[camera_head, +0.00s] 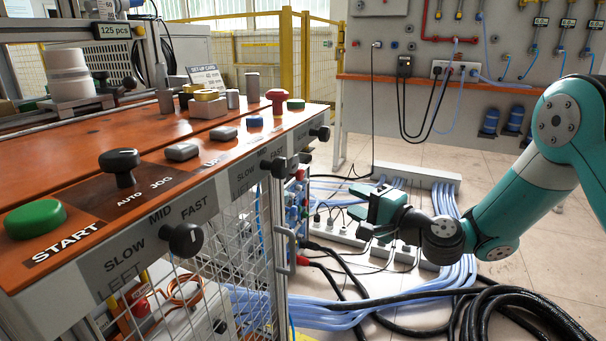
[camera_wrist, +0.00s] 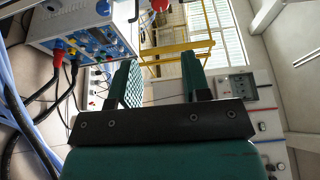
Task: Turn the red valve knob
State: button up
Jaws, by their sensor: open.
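A red knob (camera_head: 276,98) stands on a post on the orange console top, near its far right corner. Another round red part (camera_head: 140,307) shows inside the cage under the console; I cannot tell which of them is the valve knob. In the wrist view a red round part (camera_wrist: 160,5) is cut by the top edge, just beyond the fingers. My gripper (camera_head: 362,205) is to the right of the console, below its top, pointing left and apart from both red parts. In the wrist view its two fingers (camera_wrist: 158,65) are spread with nothing between them.
A box with blue and red connectors (camera_wrist: 85,30) and thick cables lies beside the fingers. Power strips (camera_head: 335,230) and blue hoses (camera_head: 440,285) cover the floor below my arm. Black knobs (camera_head: 185,240) stick out of the console's front. A yellow fence (camera_head: 287,50) stands behind.

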aim_at(302, 176)
jog(key=x, duration=1.6)
jog(key=shift+w+a+b, duration=0.2)
jog(key=shift+a+b, duration=0.1)
jog(key=shift+a, duration=0.1)
jog(key=c, duration=0.6)
